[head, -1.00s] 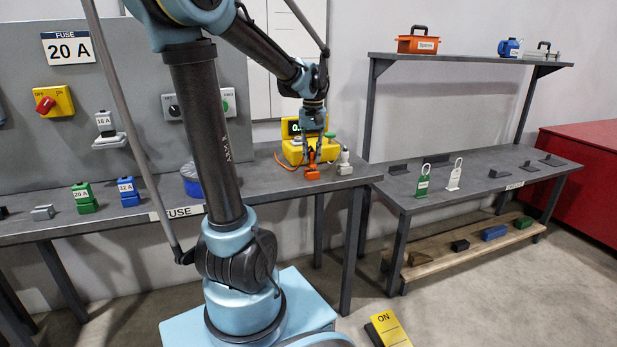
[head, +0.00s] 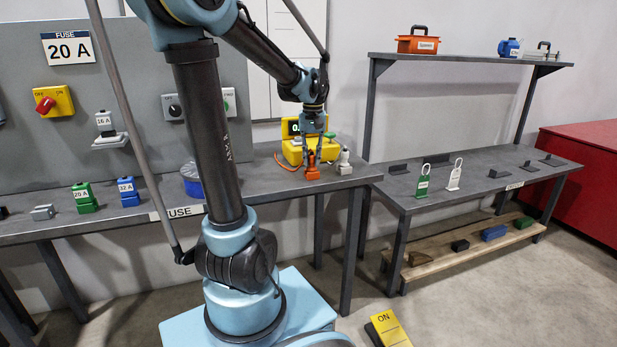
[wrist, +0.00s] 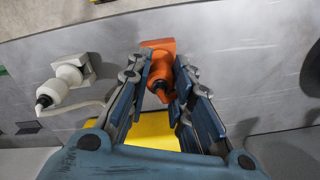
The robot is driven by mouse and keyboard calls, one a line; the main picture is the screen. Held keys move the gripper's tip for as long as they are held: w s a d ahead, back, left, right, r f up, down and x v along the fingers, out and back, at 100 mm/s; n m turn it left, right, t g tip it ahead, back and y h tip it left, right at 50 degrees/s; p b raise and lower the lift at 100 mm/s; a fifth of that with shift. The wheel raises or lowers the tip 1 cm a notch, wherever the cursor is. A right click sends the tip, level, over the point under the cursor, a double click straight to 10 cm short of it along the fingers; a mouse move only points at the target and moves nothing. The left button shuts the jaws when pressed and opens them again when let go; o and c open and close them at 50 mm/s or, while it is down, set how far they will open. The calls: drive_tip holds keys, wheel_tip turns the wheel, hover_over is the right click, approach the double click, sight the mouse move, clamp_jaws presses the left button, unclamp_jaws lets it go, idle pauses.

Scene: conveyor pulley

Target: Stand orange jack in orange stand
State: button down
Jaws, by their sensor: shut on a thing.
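My gripper (head: 312,157) points down over the bench by the yellow meter (head: 293,152). It is shut on the orange jack (head: 311,160). In the wrist view the jack (wrist: 161,76) sits between the two fingers (wrist: 170,75), its dark tip towards the camera. The orange stand (head: 312,174) is on the bench directly below the jack. It also shows in the wrist view (wrist: 157,43) at the jack's far end. The jack looks upright and in line with the stand. The fingers hide part of the joint, so I cannot tell whether it is fully seated.
A white jack (head: 345,156) stands in a white stand (head: 344,169) just to the right; they also show in the wrist view (wrist: 66,82). An orange cable (head: 287,163) runs to the left. A blue bin (head: 191,184) stands further left. The bench edge is close in front.

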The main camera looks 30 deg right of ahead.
drive_tip(key=shift+f, duration=0.15)
drive_tip(key=c, duration=1.3)
unclamp_jaws()
drive_tip(key=shift+c, duration=0.2)
drive_tip(key=shift+r, duration=4.5)
